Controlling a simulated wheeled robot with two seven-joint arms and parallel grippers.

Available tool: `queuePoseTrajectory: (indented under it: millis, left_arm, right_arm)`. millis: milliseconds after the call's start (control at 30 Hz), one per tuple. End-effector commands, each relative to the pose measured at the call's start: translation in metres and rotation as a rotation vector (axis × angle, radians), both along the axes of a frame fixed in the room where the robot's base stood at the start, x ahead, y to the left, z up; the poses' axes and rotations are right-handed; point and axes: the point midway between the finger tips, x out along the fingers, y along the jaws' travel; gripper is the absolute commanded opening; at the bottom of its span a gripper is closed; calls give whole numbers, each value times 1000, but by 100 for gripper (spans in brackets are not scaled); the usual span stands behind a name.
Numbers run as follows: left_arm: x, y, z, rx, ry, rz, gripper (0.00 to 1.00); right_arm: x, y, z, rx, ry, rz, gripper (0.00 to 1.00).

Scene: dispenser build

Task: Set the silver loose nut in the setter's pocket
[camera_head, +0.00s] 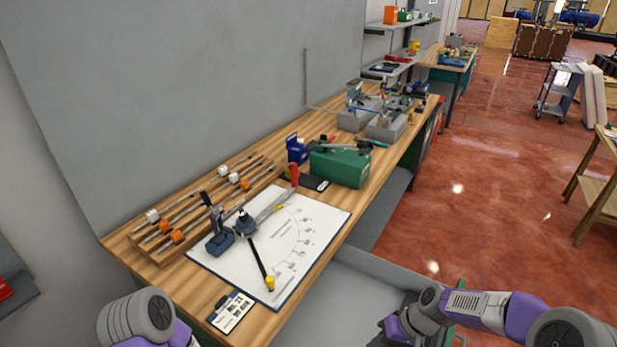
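I cannot make out the silver loose nut. A blue-grey fixture with an upright black lever (218,238) stands at the left edge of the white printed sheet on the bench; I cannot tell whether it is the setter, and no pocket shows. Beside it, a blue-grey pivot (246,224) carries a black arm with a yellow tip (269,283) across the sheet. My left arm shows at the lower left, but its gripper is outside the view. The end of my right arm, with the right gripper (396,328), is low at the bottom, right of the bench; its fingers cannot be made out.
A wooden rack (178,238) holds rods with white and orange pieces. A green box (340,165), a blue holder (297,149) and grey trays (386,126) stand farther back. A card (231,313) lies at the front edge. The sheet's right part (322,222) is clear. A wall bounds the left.

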Motion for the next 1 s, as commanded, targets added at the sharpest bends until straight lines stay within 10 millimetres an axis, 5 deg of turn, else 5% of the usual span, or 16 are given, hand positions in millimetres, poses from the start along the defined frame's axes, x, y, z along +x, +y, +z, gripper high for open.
queuePoseTrajectory:
  millis: [67, 200, 400, 567, 900, 1000]
  left_arm:
    - [0, 0, 17, 0, 0, 0, 43]
    - [0, 0, -18, 0, 1, 1, 43]
    - [0, 0, -35, 0, 1, 0, 43]
    - [0, 0, -26, 0, 0, 0, 43]
    - [0, 0, 17, 0, 0, 0, 43]
    - [0, 0, -11, 0, 0, -1, 43]
  right_arm:
    - [1, 0, 24, -1, -4, -1, 0]
    - [0, 0, -25, 2, 5, -1, 0]
    - [0, 0, -54, 1, 1, 0, 0]
    - [0, 0, -42, 0, -1, 0, 0]
    - [1, 0, 25, -1, -3, -2, 0]
    - [0, 0, -15, 1, 4, -2, 0]
